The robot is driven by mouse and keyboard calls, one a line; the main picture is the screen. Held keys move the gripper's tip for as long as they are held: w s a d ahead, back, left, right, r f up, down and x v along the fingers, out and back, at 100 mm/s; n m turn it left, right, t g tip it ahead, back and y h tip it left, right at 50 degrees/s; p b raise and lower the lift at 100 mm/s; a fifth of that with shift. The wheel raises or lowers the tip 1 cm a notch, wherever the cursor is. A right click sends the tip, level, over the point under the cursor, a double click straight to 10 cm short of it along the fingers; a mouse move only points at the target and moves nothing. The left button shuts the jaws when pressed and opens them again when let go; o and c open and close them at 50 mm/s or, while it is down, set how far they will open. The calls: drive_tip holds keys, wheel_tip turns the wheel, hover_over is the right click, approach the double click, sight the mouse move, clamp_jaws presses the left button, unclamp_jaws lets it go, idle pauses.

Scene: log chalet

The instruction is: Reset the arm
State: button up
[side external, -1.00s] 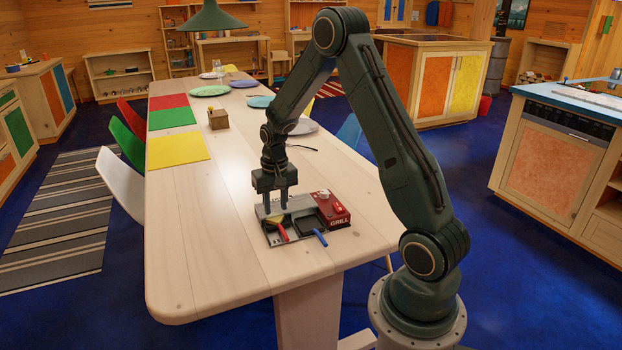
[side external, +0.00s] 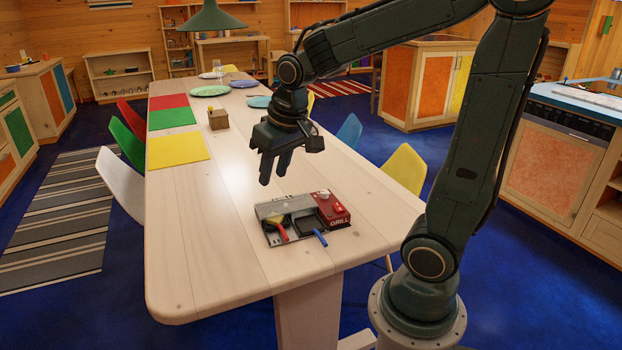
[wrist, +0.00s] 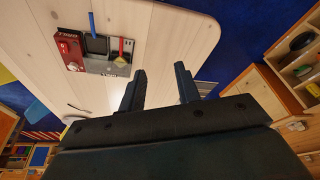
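My gripper (side external: 274,172) is raised above the long wooden table, behind and above the grill set in the side view. Its two fingers are apart with nothing between them, which also shows in the wrist view (wrist: 160,88). The red and grey grill (side external: 333,209) stands on the table with two small pans in it, one with a red handle (side external: 279,230) and one with a blue handle (side external: 320,237). In the wrist view the grill (wrist: 71,50) is at the upper left, clear of the fingers.
The table (side external: 200,250) has free room at its near end. Yellow, green and red mats (side external: 178,149), a small wooden box (side external: 218,119) and plates (side external: 210,91) lie farther back. Chairs (side external: 405,168) stand along both sides. A green lamp (side external: 211,18) hangs over the far end.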

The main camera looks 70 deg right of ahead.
drive_tip(key=s+a+r+n+t, duration=0.1)
drive_tip(key=s+a+r+n, duration=0.1)
drive_tip(key=s, duration=0.4)
drive_tip(key=s+a+r+n+t, duration=0.1)
drive_tip(key=s+a, duration=0.4)
drive_tip(key=s, duration=0.1)
drive_tip(key=shift+s+r+n+y, duration=0.4)
drive_tip(key=shift+w, duration=0.1)
